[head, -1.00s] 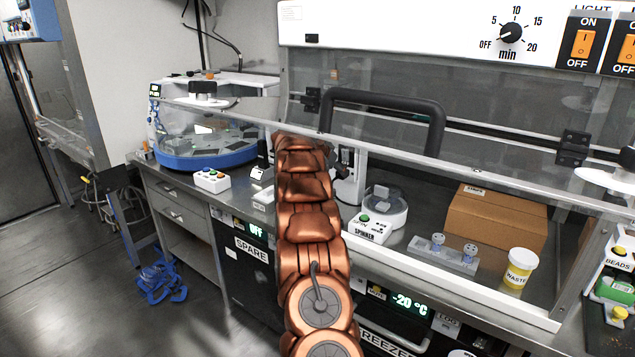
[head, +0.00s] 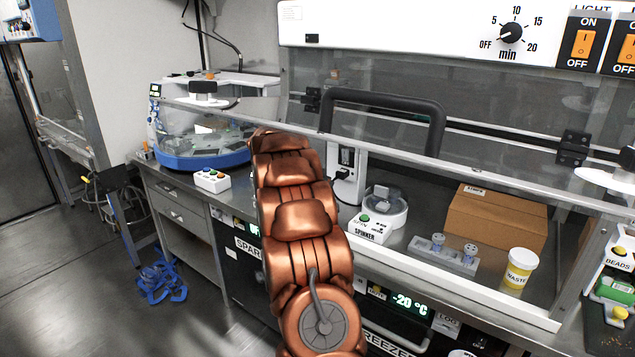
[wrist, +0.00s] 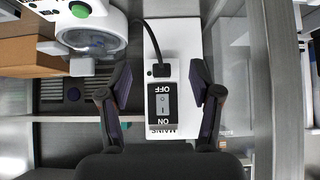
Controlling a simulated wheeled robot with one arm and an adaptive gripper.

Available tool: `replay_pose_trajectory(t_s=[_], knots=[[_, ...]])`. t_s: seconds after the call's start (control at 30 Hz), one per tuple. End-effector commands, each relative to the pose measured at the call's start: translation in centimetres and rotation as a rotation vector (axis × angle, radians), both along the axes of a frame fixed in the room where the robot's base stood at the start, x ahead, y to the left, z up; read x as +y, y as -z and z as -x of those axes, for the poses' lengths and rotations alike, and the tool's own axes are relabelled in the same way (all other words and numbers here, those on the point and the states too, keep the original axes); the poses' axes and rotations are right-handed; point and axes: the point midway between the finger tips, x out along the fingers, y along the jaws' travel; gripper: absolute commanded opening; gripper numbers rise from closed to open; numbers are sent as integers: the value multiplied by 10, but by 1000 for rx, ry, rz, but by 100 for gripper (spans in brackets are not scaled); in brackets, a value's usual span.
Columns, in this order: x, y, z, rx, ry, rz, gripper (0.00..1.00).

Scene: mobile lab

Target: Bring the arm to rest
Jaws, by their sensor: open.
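My gripper (wrist: 160,95) shows in the wrist view with its two dark fingers apart and nothing between them. Below the fingers, a white mains switch box (wrist: 172,45) with an on/off rocker and a black cable lies in line with the gap; I cannot tell how far below. In the head view my copper-coloured arm rises from the bottom centre toward the bench, and its far end hides the gripper. The same white box (head: 346,185) stands just right of the arm in the head view.
A spinner (head: 382,212), a cardboard box (head: 497,216), a grey rack (head: 440,255) and a waste cup (head: 519,268) stand behind the sloping glass sash. A blue-based machine (head: 200,158) and a button box (head: 211,180) are at left. Open floor (head: 75,270) lies left of the bench.

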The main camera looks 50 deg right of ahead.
Motion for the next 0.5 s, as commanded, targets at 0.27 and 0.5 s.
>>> replay_pose_trajectory(t_s=[0.27,0.5], knots=[[9,-1,1,-1,-1,2,64],[8,-1,0,-1,0,2,64]])
